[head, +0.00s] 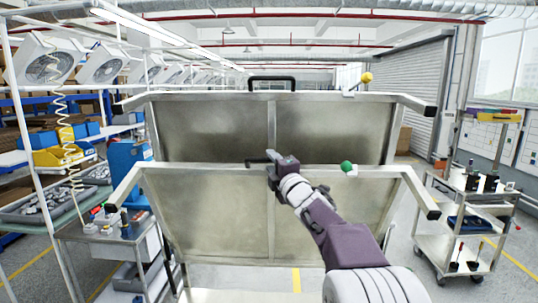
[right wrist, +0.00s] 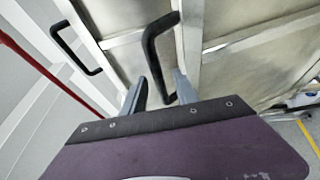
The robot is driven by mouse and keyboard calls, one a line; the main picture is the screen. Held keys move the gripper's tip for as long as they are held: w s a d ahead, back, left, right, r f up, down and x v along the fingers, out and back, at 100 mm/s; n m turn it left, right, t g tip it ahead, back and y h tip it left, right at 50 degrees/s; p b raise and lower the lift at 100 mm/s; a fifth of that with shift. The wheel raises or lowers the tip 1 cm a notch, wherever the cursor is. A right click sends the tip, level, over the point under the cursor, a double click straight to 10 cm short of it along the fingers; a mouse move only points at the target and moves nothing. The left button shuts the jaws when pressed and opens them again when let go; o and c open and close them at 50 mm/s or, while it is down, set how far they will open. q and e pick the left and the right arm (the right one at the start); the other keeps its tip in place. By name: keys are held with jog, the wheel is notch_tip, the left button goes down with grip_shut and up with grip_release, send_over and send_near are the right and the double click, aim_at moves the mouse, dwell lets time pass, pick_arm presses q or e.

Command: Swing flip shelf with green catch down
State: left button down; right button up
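The flip shelf with the green catch (head: 210,215) is the lower, nearer metal panel in the head view, tilted up on edge. Its green catch knob (head: 346,167) sits on the top rail, right of the middle. A black handle (head: 254,162) is on the same rail; it shows larger in the right wrist view (right wrist: 151,45). My right gripper (head: 271,164) is at this handle. In the right wrist view its two fingers (right wrist: 162,80) are apart, with part of the handle between them. Contact cannot be told. My left gripper is not in view.
A second raised shelf (head: 205,130) with a yellow catch knob (head: 366,78) and black handle (head: 272,80) stands behind and above. A bench with small parts (head: 105,228) is at left, a tool trolley (head: 450,245) at right. Floor shows between shelf and trolley.

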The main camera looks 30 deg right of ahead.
jog(key=shift+w+d+r+p, duration=0.1)
jog(key=shift+w+d+p, duration=0.1)
jog(key=shift+w, duration=0.4)
jog(key=shift+w+d+r+p, duration=0.1)
jog(key=shift+w+p, duration=0.05)
jog(key=shift+w, duration=0.4)
jog(key=shift+a, duration=0.1)
grip_shut()
dwell(0.4)
